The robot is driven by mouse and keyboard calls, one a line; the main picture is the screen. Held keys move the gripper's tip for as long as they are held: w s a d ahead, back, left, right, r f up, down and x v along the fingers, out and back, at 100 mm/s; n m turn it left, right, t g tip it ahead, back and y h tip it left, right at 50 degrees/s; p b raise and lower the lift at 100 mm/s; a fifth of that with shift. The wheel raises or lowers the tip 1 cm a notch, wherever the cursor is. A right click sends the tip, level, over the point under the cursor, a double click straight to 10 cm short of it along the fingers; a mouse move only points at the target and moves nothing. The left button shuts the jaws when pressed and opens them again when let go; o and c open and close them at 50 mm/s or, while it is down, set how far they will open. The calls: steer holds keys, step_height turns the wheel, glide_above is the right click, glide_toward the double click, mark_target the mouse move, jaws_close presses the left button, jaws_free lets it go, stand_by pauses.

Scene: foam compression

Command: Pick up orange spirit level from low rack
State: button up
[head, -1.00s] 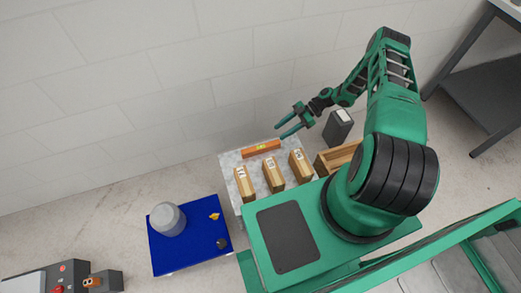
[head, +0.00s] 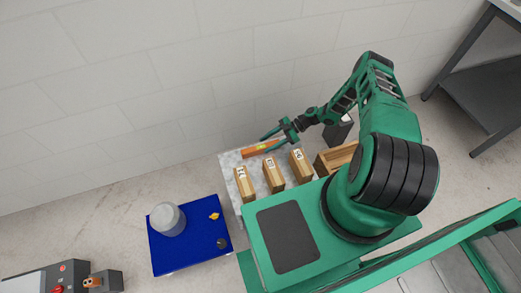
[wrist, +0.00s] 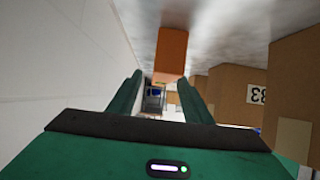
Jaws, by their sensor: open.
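The orange spirit level (head: 259,148) lies on a light grey, low rack (head: 231,160) close to the wall, with a yellow patch at its middle. In the wrist view the level (wrist: 171,52) shows end-on between and beyond the fingers. My gripper (head: 268,143) is open, with its two green fingers near the right part of the level in the head view. In the wrist view the fingers (wrist: 158,90) stand apart with nothing held. I cannot tell whether either finger touches the level.
A wooden crate (head: 335,158) and a dark box (head: 338,133) are at the right. The wall (head: 150,110) is close behind.

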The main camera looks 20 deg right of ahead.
mark_target(265, 145)
steer(key=x, duration=0.4)
steer(key=shift+s+a+f, duration=0.1)
steer(key=shift+f, duration=0.05)
jaws_close()
